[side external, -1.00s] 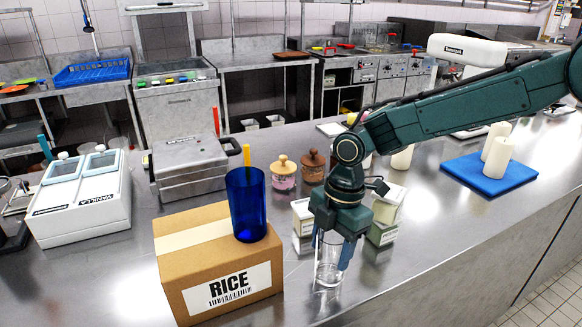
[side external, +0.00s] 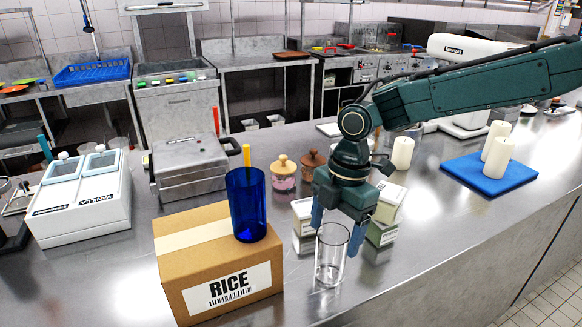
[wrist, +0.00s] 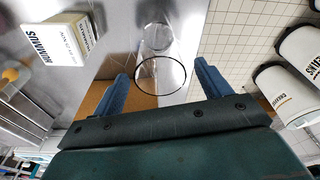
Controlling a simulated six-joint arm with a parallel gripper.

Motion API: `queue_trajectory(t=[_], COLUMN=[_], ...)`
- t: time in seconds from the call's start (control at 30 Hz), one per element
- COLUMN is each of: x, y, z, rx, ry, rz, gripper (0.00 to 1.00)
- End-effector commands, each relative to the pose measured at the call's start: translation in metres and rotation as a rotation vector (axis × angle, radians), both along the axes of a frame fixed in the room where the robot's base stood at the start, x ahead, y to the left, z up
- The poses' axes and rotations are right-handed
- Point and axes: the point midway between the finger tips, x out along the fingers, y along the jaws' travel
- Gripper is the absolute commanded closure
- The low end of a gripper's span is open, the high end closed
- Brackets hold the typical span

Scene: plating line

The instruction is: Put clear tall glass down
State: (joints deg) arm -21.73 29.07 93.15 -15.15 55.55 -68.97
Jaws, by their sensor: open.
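The clear tall glass (side external: 331,262) stands upright on the steel counter, right of the rice box, in the side view. Its round rim also shows in the wrist view (wrist: 161,91), beyond and between the fingertips. My gripper (side external: 337,232) is open above the glass, with one blue finger on each side near the rim. Neither finger appears to press on the glass.
The cardboard rice box (side external: 190,265) bears a blue tumbler (side external: 246,205) left of the glass. A blue board (side external: 470,180) with white candles lies right. The counter's front edge is near.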

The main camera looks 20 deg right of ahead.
Motion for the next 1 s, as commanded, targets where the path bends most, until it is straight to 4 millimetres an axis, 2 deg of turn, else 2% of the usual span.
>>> queue_trajectory(t=[0.3, 0.5, 0.7, 1.0], x=[0.002, 0.003, 0.003, 0.003], y=[-0.007, -0.011, -0.013, -0.013], z=[0.056, 0.081, 0.092, 0.094], rx=[0.002, 0.001, 0.0, 0.0], ry=[-0.003, -0.002, -0.001, 0.0], rz=[0.0, -0.001, 0.0, 0.0], gripper=[0.24, 0.24, 0.24, 0.24])
